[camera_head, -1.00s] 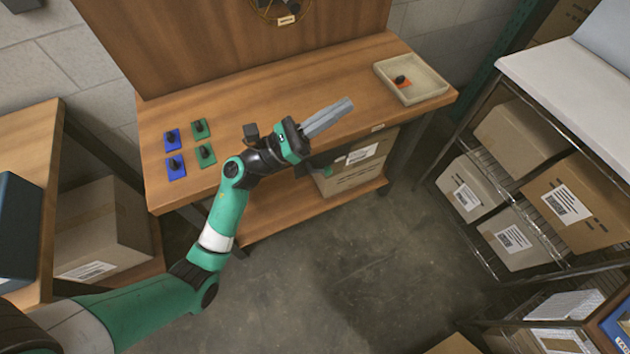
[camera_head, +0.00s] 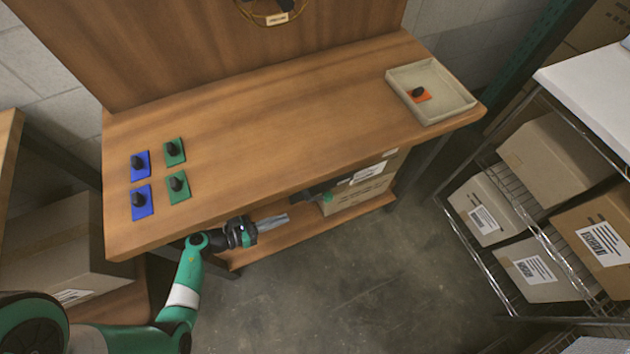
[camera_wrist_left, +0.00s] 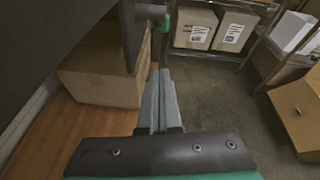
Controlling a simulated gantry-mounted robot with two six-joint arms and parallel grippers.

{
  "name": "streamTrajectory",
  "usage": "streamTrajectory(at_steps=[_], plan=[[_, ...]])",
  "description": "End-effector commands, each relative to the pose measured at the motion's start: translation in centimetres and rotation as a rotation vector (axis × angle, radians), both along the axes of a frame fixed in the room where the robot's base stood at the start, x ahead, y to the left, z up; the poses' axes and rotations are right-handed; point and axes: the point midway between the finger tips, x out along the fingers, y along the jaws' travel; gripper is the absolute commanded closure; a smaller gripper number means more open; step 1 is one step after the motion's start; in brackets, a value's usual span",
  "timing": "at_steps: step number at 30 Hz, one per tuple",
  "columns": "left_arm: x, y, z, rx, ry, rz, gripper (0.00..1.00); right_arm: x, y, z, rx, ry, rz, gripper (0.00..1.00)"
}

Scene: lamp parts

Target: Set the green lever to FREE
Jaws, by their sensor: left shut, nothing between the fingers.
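A small green piece (camera_head: 327,198), seemingly the green lever's end, shows beside a dark part under the bench's front edge. In the left wrist view a green grip (camera_wrist_left: 164,22) at the end of a dark bar (camera_wrist_left: 149,12) shows beyond my fingertips. I cannot read its setting or any FREE mark. My left gripper (camera_head: 286,218) is shut and empty, below the bench's front edge, left of and apart from the green piece. Its closed fingers also show in the left wrist view (camera_wrist_left: 159,72). My right gripper is not in view.
The wooden bench (camera_head: 270,125) carries blue plates (camera_head: 141,203) and green plates (camera_head: 178,187) with black knobs. A tray (camera_head: 445,112) holds an orange piece (camera_head: 420,95). A carton (camera_head: 358,194) stands on the bench's lower shelf. The floor (camera_head: 370,285) in front is open.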

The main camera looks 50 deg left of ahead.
Motion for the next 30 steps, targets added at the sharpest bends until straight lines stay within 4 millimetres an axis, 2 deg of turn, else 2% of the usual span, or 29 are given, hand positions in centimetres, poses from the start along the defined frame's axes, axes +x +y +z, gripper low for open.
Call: streamTrajectory(at_steps=[9, 13, 17, 27, 28, 30], plan=[[0.1, 0.0, 0.0, 0.001, -0.001, 0.0, 1.0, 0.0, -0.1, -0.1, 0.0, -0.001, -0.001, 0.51], [0.9, -0.2, -0.4, 0.003, -0.001, -0.004, 1.0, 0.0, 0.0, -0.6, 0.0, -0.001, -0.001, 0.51], [2.8, -0.9, -1.3, 0.003, -0.002, -0.007, 1.0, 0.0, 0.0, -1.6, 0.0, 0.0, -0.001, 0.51], [9.6, -2.8, -3.6, 0.002, -0.003, -0.006, 1.0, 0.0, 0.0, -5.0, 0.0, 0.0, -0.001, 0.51], [9.8, -2.6, -2.4, 0.003, -0.005, -0.003, 1.0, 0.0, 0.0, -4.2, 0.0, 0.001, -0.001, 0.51], [10.4, -2.5, -1.1, 0.004, -0.005, -0.001, 1.0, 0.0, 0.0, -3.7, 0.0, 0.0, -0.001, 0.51]])
